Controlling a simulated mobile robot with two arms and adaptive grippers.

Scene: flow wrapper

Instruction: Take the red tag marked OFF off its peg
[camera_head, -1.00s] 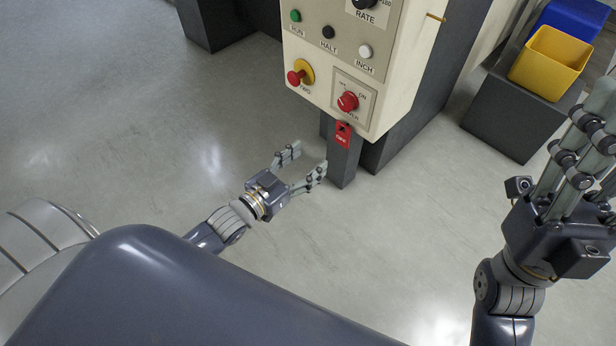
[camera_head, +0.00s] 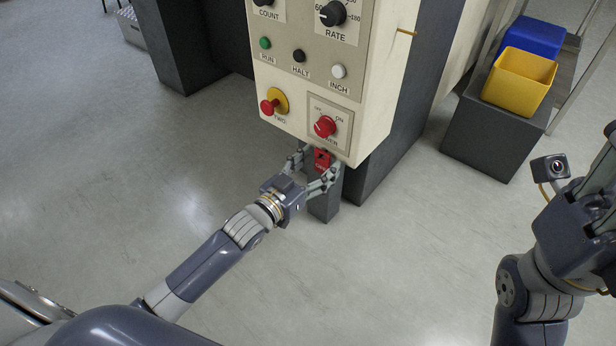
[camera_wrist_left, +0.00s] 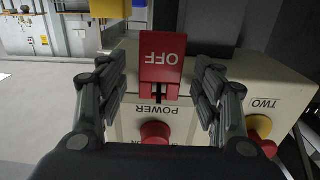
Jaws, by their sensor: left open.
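The red tag marked OFF (camera_head: 322,160) hangs below the red power knob (camera_head: 325,125), at the lower edge of the cream control box. In the left wrist view the tag (camera_wrist_left: 162,62) appears upside down and stands between the fingers. A dark slot shows in it near the POWER label. My left gripper (camera_head: 318,169) is open around the tag, one finger on each side, with gaps visible on both sides in the wrist view. The peg itself cannot be made out clearly. My right gripper is mostly cut off at the right edge; its fingertips are out of frame.
The control box (camera_head: 290,85) carries several buttons and knobs, including a red and yellow stop button (camera_head: 272,102) close to the left gripper. A brass-coloured peg (camera_head: 407,32) sticks out of its right side. A yellow bin (camera_head: 520,82) and blue bin (camera_head: 533,35) stand at right.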

